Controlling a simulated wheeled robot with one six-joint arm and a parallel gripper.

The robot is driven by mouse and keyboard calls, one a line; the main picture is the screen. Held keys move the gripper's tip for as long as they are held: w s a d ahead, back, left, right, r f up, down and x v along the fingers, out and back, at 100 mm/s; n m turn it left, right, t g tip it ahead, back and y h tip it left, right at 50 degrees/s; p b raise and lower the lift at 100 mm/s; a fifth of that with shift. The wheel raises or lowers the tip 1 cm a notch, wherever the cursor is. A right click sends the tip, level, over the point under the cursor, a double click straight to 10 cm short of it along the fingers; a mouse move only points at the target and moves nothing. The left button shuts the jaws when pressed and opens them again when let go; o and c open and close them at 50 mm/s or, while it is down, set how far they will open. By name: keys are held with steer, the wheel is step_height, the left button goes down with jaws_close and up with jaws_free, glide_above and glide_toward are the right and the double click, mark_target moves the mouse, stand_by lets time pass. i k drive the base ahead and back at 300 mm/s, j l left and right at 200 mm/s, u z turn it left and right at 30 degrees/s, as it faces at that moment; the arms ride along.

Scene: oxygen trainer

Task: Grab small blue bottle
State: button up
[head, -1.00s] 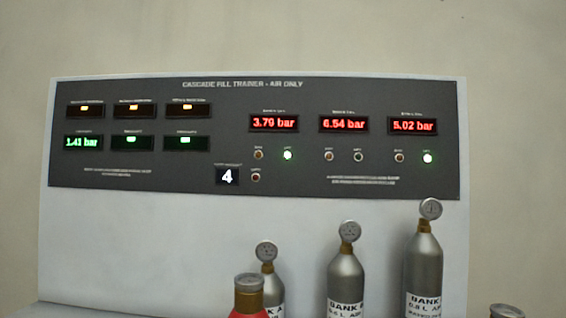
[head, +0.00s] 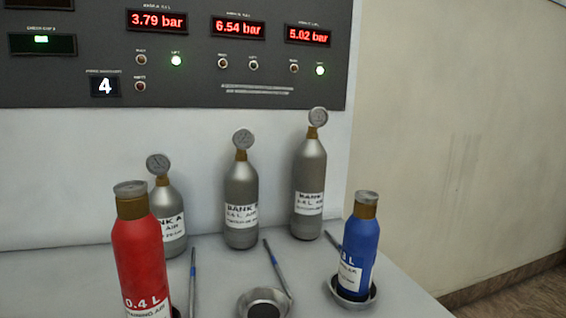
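The small blue bottle (head: 360,245) stands upright at the right of the head view, with a brass-coloured neck and a grey cap. Its base sits in a round metal dish (head: 338,287) near the right edge of the white bench. A larger red bottle (head: 140,255) marked 0.4 L stands upright at the left front. My gripper does not show in this view.
Three grey cylinders with gauges, bank A (head: 171,210), a middle one (head: 241,203) and a right one (head: 309,185), stand behind. An empty metal dish (head: 264,303) and thin rods (head: 276,268) lie on the bench (head: 225,270). A control panel (head: 180,60) is above.

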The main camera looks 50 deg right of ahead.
mark_target(362, 231)
steer(key=z, duration=1.6)
